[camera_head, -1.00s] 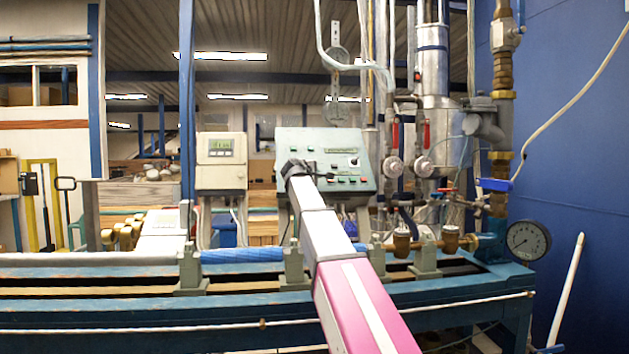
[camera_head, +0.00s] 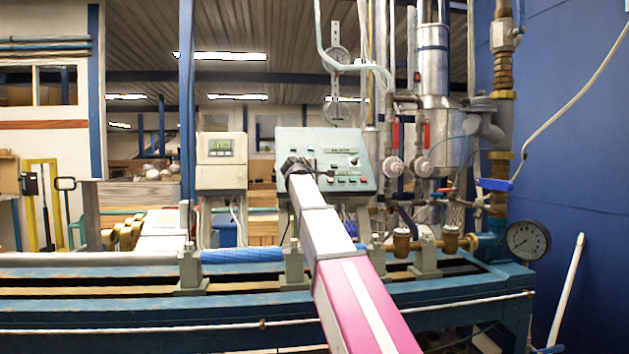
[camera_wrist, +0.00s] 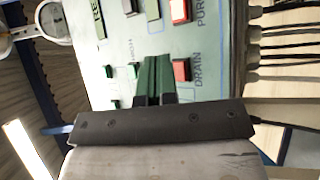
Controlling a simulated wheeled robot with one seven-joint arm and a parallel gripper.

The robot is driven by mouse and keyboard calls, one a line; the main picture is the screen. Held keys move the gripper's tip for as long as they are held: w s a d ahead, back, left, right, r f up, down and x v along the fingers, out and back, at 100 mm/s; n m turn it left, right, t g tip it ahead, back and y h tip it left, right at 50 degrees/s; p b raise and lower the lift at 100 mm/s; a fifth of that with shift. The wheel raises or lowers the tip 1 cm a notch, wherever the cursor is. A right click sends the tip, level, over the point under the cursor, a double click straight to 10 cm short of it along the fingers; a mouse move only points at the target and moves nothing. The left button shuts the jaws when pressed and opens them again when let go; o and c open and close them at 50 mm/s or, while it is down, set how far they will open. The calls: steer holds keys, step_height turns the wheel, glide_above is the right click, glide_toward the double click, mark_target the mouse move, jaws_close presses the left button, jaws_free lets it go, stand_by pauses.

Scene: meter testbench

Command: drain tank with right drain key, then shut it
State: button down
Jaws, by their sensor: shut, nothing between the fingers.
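The sloped pale green control panel (camera_head: 318,148) stands behind the bench and fills much of the wrist view (camera_wrist: 215,40). A red key (camera_wrist: 181,70) sits beside the DRAIN lettering. Another red key (camera_wrist: 180,10) is by the PURGE lettering. A green key (camera_wrist: 133,70) lies on the other side of my fingers, level with the red DRAIN key. I cannot tell which is the right drain key. My gripper (camera_wrist: 155,72) is shut and empty, its dark green fingers just left of the red DRAIN key in the wrist view. They hide part of the panel; contact is unclear.
A meter box (camera_head: 220,162) with a green display stands left of the panel. Pipes with red-handled valves (camera_head: 426,135) and a metal tank (camera_head: 434,70) rise to the right. A pressure gauge (camera_head: 527,240) is at the bench's right end. The blue bench (camera_head: 120,308) runs across the front.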

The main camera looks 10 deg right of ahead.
stand_by(0.3)
steer(key=shift+s+r, duration=1.7)
steer(key=shift+s, duration=0.15)
steer(key=shift+s+r, duration=0.45)
steer(key=shift+s, duration=0.1)
stand_by(1.0)
